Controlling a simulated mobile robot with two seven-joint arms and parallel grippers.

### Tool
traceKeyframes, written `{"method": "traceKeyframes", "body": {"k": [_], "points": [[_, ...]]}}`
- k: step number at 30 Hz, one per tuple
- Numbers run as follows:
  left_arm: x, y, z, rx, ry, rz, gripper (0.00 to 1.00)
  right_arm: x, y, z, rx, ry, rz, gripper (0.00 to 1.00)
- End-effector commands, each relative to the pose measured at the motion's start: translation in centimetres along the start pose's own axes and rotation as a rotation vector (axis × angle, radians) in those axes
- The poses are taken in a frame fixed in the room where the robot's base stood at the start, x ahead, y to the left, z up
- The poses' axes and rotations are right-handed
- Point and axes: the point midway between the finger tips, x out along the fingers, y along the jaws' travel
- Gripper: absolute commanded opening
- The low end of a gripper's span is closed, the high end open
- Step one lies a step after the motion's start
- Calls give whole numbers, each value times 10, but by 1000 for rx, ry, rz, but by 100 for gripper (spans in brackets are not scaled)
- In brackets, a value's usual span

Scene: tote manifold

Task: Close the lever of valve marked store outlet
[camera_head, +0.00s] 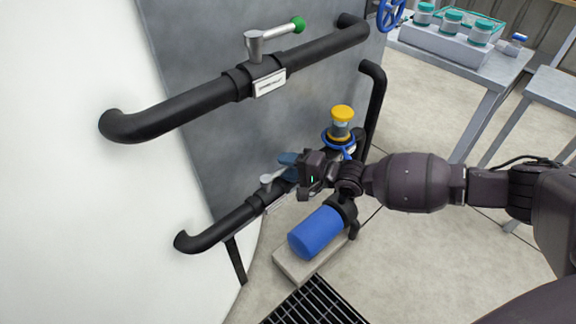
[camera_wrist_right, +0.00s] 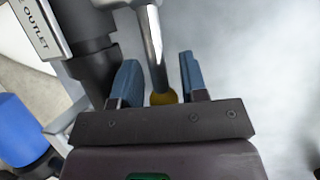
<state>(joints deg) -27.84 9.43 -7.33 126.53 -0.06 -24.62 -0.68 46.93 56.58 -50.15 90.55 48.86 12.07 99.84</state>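The lower black pipe (camera_head: 225,226) carries a valve with a silver lever (camera_head: 271,178), partly hidden behind my right gripper (camera_head: 290,165). In the right wrist view the lever (camera_wrist_right: 151,38) ends in a yellow knob (camera_wrist_right: 163,98) and runs roughly along the pipe. A plate (camera_wrist_right: 36,25) beside it reads "OUTLET"; the rest of its text is cut off. My right gripper (camera_wrist_right: 160,78) has its blue fingers apart, one on each side of the lever, with a visible gap on the right finger's side. My left gripper is not in view.
An upper pipe (camera_head: 185,105) has a valve lever with a green knob (camera_head: 299,24) and an unreadable plate (camera_head: 269,84). A floor grate (camera_head: 315,303) lies in front.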

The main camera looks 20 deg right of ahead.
Motion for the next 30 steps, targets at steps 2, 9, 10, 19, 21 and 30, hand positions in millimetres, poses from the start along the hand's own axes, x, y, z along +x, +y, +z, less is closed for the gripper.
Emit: {"method": "traceKeyframes", "body": {"k": [2,9,10,19,21,30], "points": [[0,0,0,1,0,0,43,0,0,0,0,0,0,40],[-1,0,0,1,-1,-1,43,0,0,0,0,0,0,17],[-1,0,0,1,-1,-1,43,0,0,0,0,0,0,12],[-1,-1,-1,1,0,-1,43,-1,-1,0,1,2,-1,0],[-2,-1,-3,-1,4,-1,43,-1,-1,0,2,8,-2,0],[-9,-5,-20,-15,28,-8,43,-6,-7,3,15,81,-15,0]]}}
